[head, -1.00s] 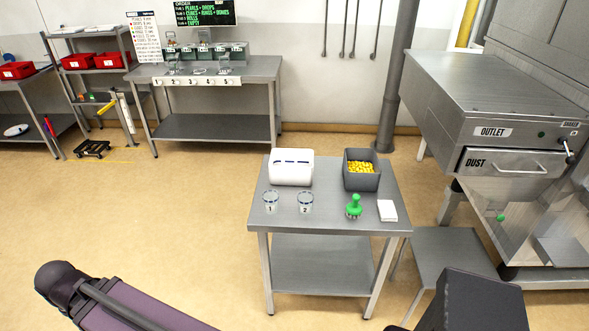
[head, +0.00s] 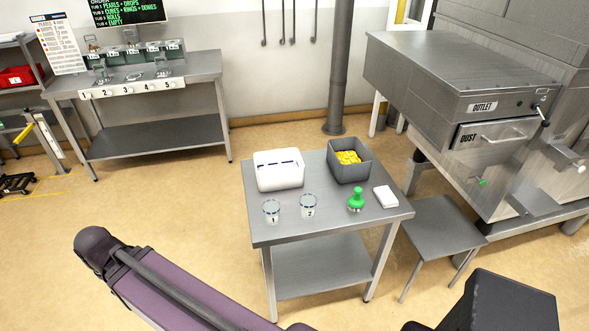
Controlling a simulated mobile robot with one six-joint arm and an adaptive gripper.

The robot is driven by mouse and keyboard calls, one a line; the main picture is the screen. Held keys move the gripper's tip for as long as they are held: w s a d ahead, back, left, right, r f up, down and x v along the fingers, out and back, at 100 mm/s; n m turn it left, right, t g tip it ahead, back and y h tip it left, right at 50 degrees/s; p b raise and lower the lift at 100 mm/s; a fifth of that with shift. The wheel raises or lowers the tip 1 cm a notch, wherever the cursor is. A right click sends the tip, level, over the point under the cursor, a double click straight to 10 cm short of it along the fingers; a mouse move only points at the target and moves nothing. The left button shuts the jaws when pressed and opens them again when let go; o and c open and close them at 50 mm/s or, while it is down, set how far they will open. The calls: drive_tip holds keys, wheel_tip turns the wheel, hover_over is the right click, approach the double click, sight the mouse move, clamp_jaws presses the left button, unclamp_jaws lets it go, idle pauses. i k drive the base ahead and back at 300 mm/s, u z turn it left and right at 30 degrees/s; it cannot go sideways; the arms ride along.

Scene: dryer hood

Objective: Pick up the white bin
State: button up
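The white bin (head: 279,178) stands upright at the back left of the small steel table (head: 290,232). It has a dark dashed marking near its top, and nothing is touching it. My purple arm link crosses the bottom of the head view, in front of the table and apart from the bin. My gripper is not in the frame, so its state does not show.
A grey bin (head: 336,170) of yellow pieces stands right of the white bin. Two numbered glasses (head: 272,211), a green-handled stamp (head: 355,200) and a white block (head: 386,197) are in front. The steel machine (head: 470,85) and a low stool (head: 440,232) are at right.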

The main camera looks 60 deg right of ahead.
sight(281, 169)
drive_tip(key=z, duration=0.65)
drive_tip(key=i, duration=0.85)
drive_tip(key=z, duration=0.5)
